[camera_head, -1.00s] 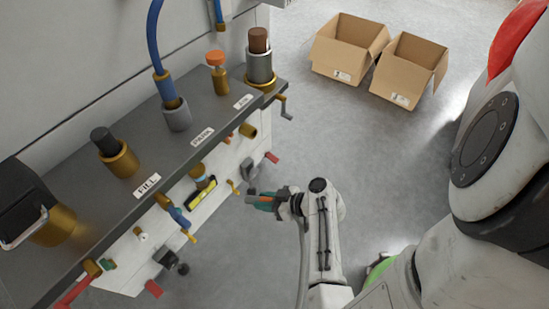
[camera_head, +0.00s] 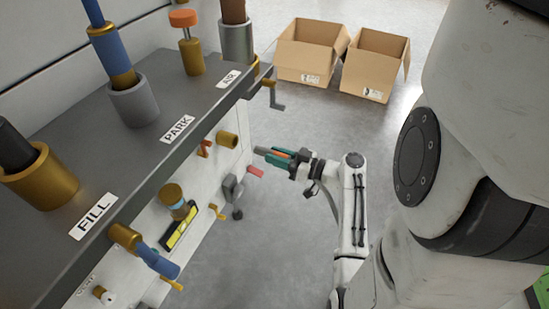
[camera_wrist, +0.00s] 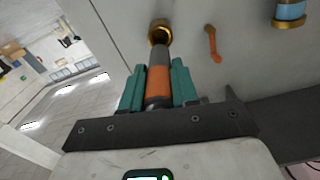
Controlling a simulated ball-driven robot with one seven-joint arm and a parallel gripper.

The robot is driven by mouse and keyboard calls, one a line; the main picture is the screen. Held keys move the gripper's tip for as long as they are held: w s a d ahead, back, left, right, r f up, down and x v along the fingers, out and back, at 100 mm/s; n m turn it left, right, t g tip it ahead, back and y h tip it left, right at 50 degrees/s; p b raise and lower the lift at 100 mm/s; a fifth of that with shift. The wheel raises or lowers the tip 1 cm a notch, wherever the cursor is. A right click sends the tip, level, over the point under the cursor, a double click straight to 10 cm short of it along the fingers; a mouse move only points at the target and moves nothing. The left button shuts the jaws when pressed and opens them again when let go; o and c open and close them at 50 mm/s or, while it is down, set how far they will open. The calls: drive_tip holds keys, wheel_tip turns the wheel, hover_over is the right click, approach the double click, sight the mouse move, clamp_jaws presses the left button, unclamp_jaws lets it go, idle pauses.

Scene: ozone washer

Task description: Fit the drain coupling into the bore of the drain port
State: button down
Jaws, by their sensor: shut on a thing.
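My gripper (camera_head: 285,157) has teal fingers shut on the drain coupling (camera_head: 263,151), a grey rod with an orange band. In the head view the coupling points left toward the brass drain port (camera_head: 227,140) on the white front panel. A gap shows between the coupling's tip and the port. In the wrist view the coupling (camera_wrist: 158,80) lies between the teal fingers (camera_wrist: 157,88), and its far end overlaps the lower part of the brass port ring (camera_wrist: 160,30). The dark bore shows partly above the tip.
An orange lever (camera_wrist: 212,44) sits beside the port. A grey valve with a red handle (camera_head: 254,170) and a yellow level (camera_head: 180,228) are lower on the panel. The dark counter (camera_head: 150,155) overhangs above. Two cardboard boxes (camera_head: 312,55) stand behind on open floor.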

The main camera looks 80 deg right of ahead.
sight(259, 151)
idle(0.3)
drive_tip(key=shift+b+x, duration=0.75)
drive_tip(key=shift+x, duration=2.1)
drive_tip(key=shift+b, duration=0.7)
drive_tip(key=shift+b+x, duration=0.55)
drive_tip(key=shift+x, duration=2.05)
drive_tip(key=c, duration=1.3)
unclamp_jaws()
drive_tip(key=o, duration=0.5)
